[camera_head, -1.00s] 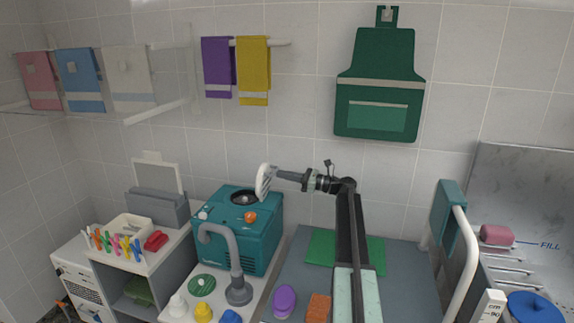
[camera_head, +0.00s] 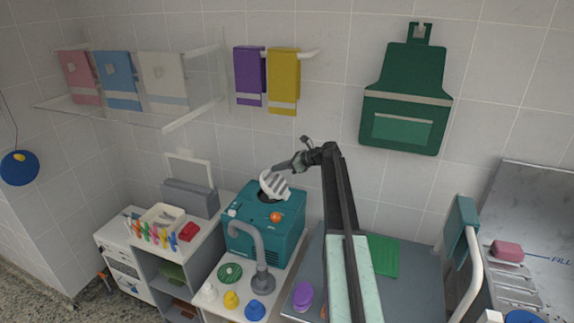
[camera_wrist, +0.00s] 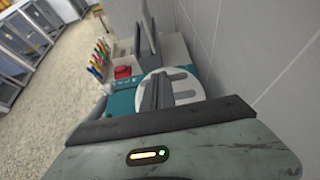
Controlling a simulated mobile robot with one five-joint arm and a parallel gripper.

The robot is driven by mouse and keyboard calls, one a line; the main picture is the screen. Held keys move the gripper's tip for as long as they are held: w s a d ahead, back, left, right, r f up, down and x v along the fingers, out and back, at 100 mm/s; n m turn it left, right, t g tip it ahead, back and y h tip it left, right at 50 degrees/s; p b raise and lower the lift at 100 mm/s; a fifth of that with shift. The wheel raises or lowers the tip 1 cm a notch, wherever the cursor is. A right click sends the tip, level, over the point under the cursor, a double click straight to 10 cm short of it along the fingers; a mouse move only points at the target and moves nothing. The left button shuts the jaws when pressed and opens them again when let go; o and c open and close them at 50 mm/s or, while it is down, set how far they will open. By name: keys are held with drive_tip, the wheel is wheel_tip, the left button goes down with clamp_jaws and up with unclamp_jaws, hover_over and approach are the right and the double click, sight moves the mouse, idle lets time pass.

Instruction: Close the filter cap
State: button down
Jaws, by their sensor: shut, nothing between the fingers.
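A teal box-shaped machine (camera_head: 278,235) stands on the white counter. Its round white filter cap (camera_head: 274,186) is tilted above the dark opening in the machine's top. The cap is partly open, with its slotted face showing. My gripper (camera_head: 282,167) is shut with nothing held, its fingertips against or very close to the cap; contact cannot be told. In the wrist view the white cap (camera_wrist: 183,86) lies just beyond my dark shut fingers (camera_wrist: 157,85), which cover part of it.
A grey curved pipe (camera_head: 258,250) rises in front. Left are colored clips (camera_head: 150,234) and a red object (camera_head: 189,231). A tiled wall with towels and a green apron (camera_head: 405,95) closes the back.

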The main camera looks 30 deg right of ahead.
sight(265, 173)
drive_tip(key=b+x, duration=0.2)
drive_tip(key=x, duration=0.1)
drive_tip(key=b+x, duration=0.2)
drive_tip(key=x, duration=0.2)
drive_tip(key=shift+w+f, duration=0.1)
drive_tip(key=shift+f, duration=0.4)
drive_tip(key=shift+w+a+f+b, duration=0.6)
drive_tip(key=shift+w+f+b, duration=0.05)
drive_tip(key=shift+f+b, duration=0.25)
drive_tip(key=shift+r, duration=0.1)
